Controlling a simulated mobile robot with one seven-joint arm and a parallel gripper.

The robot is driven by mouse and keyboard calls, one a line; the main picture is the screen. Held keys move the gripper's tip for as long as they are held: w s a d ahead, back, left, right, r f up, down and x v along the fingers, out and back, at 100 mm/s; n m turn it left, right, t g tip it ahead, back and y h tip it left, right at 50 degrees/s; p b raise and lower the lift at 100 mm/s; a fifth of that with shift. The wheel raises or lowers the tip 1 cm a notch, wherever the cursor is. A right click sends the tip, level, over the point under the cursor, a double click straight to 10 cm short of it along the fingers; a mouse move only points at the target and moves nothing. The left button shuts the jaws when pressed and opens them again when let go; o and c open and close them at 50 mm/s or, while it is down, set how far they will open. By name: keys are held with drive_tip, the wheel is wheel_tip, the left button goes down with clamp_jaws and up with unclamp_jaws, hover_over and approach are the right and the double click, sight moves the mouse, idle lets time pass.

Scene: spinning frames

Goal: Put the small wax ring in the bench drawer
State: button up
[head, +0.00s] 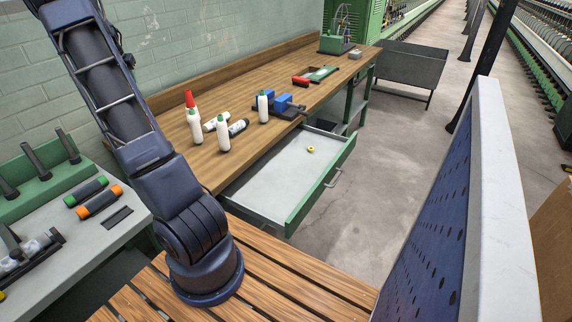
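The bench drawer (262,193) is pulled open below the front of the wooden workbench. It has a pale grey floor, a green front (322,185) and a metal handle. A small yellow round thing (310,149), which looks like the wax ring, lies on the drawer floor towards its far end. It touches no other thing, and the rest of the visible drawer floor is bare. My arm rises through the left of the head view and leaves at the top left. My gripper is not in view.
A grey table (75,240) holds green and orange spools. A blue perforated panel (430,230) stands at right. Open concrete floor lies beyond the drawer.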

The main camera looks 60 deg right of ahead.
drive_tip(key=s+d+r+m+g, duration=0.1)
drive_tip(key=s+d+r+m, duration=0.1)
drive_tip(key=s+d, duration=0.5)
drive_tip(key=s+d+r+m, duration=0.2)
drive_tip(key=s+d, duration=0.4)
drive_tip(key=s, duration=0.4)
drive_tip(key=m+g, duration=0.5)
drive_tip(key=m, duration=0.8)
hover_over(297, 178)
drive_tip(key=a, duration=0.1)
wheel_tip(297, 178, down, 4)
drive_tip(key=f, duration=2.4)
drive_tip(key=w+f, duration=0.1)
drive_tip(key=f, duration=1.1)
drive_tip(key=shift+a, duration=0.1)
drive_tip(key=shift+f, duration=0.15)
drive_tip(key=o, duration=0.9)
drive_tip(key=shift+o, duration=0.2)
